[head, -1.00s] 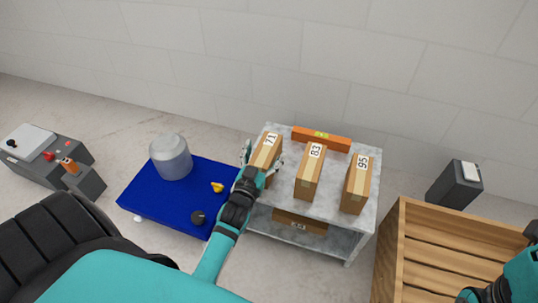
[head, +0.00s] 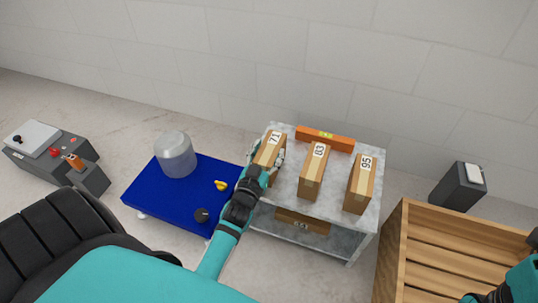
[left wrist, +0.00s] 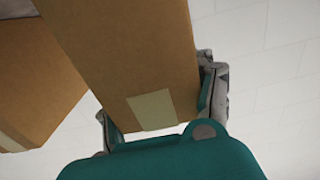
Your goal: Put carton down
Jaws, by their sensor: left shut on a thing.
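The carton marked 71 (head: 270,150) stands at the left end of the grey table (head: 287,213), its number label on top. My left gripper (head: 268,164) is shut on this carton from the near side. In the left wrist view, the fingers (left wrist: 158,112) lie on both sides of the carton (left wrist: 130,55), which has a tape strip on its near face. I cannot tell whether its underside touches the table. The cartons marked 83 (head: 313,178) and 95 (head: 358,190) stand to its right, apart from it.
An orange bar (head: 325,139) lies along the table's back edge. Another carton (head: 303,221) is on the lower shelf. A blue platform (head: 165,208) with a grey canister (head: 175,155) stands left. A wooden crate (head: 440,245) stands right.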

